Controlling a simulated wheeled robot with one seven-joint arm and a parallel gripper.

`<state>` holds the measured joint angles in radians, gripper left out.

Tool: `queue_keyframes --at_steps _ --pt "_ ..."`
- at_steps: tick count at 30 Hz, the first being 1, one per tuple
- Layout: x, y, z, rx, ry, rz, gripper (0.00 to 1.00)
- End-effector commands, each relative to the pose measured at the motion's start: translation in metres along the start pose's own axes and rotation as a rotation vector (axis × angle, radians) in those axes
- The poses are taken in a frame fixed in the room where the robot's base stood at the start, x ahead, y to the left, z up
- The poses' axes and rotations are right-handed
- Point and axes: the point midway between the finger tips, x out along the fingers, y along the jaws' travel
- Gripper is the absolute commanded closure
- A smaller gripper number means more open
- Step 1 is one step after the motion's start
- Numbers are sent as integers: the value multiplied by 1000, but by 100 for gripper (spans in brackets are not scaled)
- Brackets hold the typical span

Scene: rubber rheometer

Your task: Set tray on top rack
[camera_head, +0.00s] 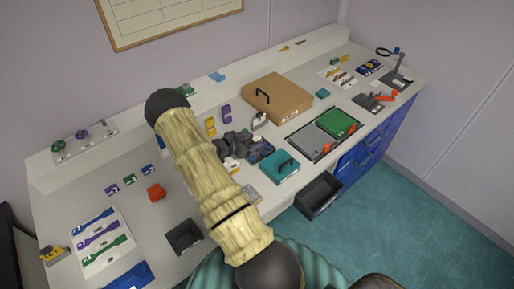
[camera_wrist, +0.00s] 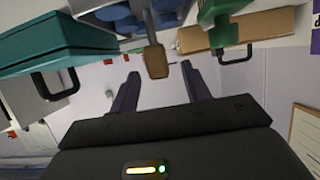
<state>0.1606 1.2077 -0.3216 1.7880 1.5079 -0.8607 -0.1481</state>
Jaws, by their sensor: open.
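My gripper (camera_head: 252,149) is over the middle of the bench, beyond the teal lidded box. In the wrist view my gripper (camera_wrist: 159,82) is open, its two dark fingers spread apart. A tan tab-like handle (camera_wrist: 157,61) shows between and just beyond the fingertips, not gripped. Behind it is a grey piece with blue round shapes (camera_wrist: 122,14), cut by the top edge; it may be the tray, but I cannot tell. My arm and gripper hide that spot in the head view. I cannot make out which thing is the top rack.
The teal box (camera_head: 280,167) and brown box (camera_head: 277,97), both with black handles, stand close to my gripper. A green piece (camera_wrist: 222,12) is near the right finger. A grey-and-green panel (camera_head: 336,124) lies to the right. A black open bin (camera_head: 319,195) hangs at the front edge.

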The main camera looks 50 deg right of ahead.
Motion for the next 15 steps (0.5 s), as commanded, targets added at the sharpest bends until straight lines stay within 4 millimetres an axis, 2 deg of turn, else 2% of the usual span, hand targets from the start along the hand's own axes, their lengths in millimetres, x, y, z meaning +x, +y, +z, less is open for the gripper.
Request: queue_keyframes --at_steps 1,6,15 --pt "7 1 -5 -2 2 3 53" --pt "25 0 -2 -1 1 0 53" --pt "27 0 -1 -1 1 -1 53"
